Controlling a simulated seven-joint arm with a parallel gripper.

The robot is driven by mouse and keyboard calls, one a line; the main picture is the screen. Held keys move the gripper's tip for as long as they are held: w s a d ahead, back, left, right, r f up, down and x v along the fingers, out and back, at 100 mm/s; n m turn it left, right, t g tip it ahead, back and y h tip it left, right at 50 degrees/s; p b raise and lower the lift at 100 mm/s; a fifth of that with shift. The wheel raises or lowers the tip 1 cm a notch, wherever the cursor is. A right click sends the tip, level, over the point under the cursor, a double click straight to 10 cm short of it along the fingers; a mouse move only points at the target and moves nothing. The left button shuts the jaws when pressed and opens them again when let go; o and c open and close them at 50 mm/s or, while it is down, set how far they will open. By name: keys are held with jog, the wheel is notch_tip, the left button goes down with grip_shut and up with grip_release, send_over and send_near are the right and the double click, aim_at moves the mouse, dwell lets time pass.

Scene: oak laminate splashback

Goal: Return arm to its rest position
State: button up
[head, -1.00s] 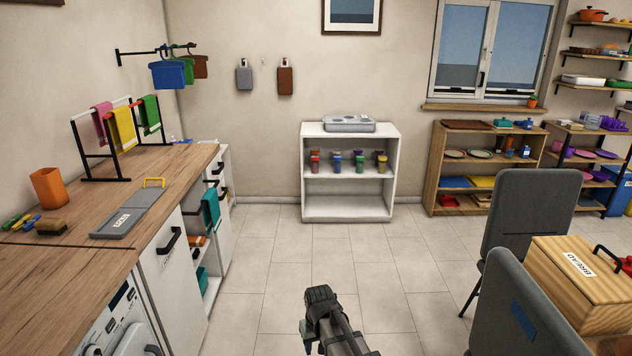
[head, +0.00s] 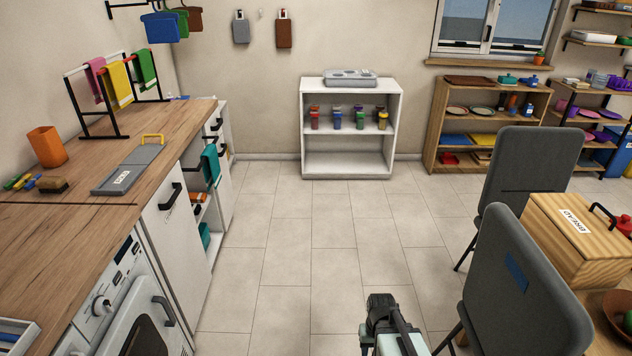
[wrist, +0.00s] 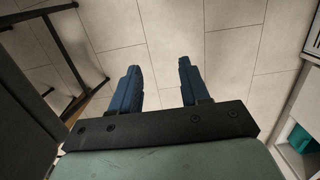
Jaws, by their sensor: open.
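My gripper (wrist: 160,88) is open and empty in the wrist view, its two blue fingers apart with bare tiled floor beyond them. In the head view my arm (head: 392,328) shows at the bottom, right of centre, over the floor between the counter and the chairs. The fingertips cannot be made out in the head view.
A wooden counter (head: 70,225) with a washing machine (head: 125,310) stands on the left. Grey chairs (head: 522,285) and a bread box (head: 575,235) are close on the right. A white shelf unit (head: 349,171) stands at the back. The middle floor (head: 290,240) is clear.

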jog(key=s+f+g, duration=0.2)
jog(key=s+f, duration=0.5)
jog(key=s, duration=0.5)
jog(key=s+f+g, duration=0.3)
jog(key=s+f, duration=0.5)
jog(key=s, duration=0.5)
jog(key=shift+g, duration=0.3)
jog(key=shift+s+f, duration=0.1)
